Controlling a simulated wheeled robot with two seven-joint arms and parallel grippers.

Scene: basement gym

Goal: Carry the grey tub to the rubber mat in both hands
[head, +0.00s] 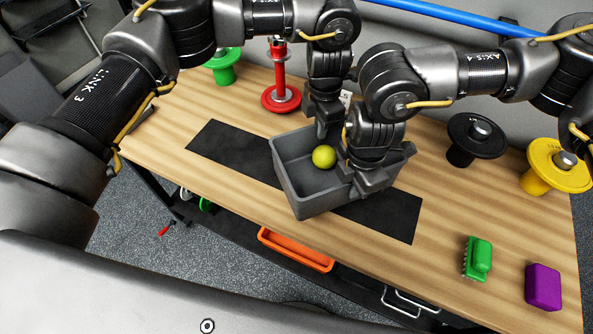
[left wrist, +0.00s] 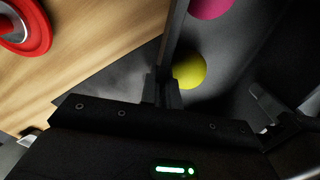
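The grey tub (head: 318,202) is over the middle of the black rubber mat (head: 222,150) on the wooden bench; whether it touches the mat is hard to tell. A yellow ball (head: 323,157) lies in the tub; the left wrist view also shows it (left wrist: 189,71), with part of a magenta ball (left wrist: 210,6) that is hidden in the head view. My left gripper (left wrist: 162,92) is shut on the tub's far wall, one finger on each side. My right gripper (head: 358,184) appears shut on the near right wall; its fingers are partly hidden by its own body.
A red weight stand (head: 281,98) and a green one (head: 221,68) stand behind, left. A black piece (head: 475,138) and a yellow one (head: 556,168) stand right. A green brush (head: 477,258) and purple block (head: 543,287) lie front right. An orange tray (head: 296,250) sits below the bench.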

